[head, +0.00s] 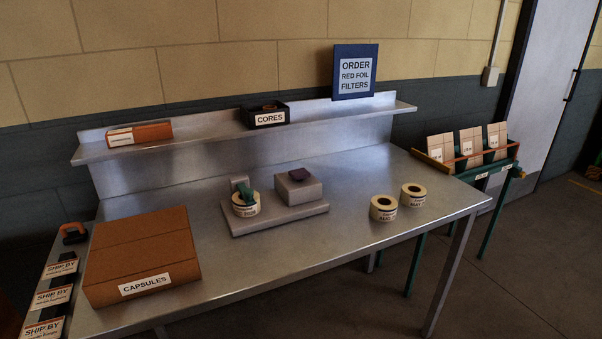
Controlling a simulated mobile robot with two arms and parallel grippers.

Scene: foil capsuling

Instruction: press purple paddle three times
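The device's grey base plate (275,221) lies flat near the table's middle. A label roll (246,208) with a green part on it is on the left end of the base, in front of a small grey upright. Neither of my grippers is in the head view, and nothing touches the paddle.
A brown box marked CAPSULES (142,256) stands at the table's left front. Two loose label rolls, one nearer (383,209) and one farther (413,195), stand right of the device. A raised shelf (215,136) runs along the back. The table (330,255) is clear in front.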

